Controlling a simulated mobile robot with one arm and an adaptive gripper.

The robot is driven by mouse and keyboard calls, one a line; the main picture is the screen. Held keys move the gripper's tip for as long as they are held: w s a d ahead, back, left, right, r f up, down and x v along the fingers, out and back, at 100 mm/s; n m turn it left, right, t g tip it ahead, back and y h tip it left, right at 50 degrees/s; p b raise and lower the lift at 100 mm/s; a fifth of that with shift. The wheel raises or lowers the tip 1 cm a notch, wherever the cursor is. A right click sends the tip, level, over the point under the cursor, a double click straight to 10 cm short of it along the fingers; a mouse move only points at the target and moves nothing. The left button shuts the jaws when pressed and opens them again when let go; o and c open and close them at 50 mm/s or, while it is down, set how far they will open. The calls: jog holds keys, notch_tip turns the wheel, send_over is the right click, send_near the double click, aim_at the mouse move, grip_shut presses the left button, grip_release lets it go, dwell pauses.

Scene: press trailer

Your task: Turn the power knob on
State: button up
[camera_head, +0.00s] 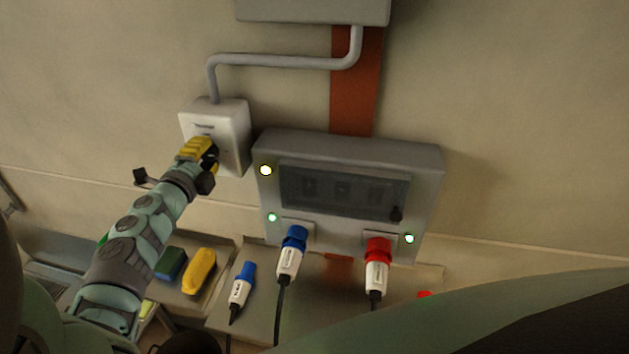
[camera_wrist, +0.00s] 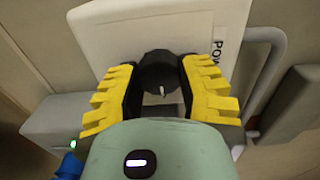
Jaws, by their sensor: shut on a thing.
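The power knob (camera_wrist: 160,78) is black and round with a white mark that points roughly up and down in the wrist view. It sits on the front of a white box (camera_head: 232,125) on the wall, left of the grey panel. Part of a label starting "POW" shows at the right of the box in the wrist view. My gripper (camera_wrist: 158,88) has its yellow-backed fingers on both sides of the knob and is shut on it. In the head view my gripper (camera_head: 203,152) covers the knob.
A grey panel (camera_head: 425,165) with lit lamps stands right of the box. A blue plug (camera_head: 293,240) and a red plug (camera_head: 378,250) are in its lower side. A loose blue plug (camera_head: 243,285) and a yellow object (camera_head: 199,271) lie below. A grey pipe (camera_head: 280,62) runs above the box.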

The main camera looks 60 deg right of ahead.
jog(key=shift+m, duration=0.4)
jog(key=o, duration=1.2)
jog(key=shift+o, duration=0.2)
jog(key=shift+s+a, duration=0.1)
jog(key=shift+a, duration=0.35)
jog(key=v, duration=1.1)
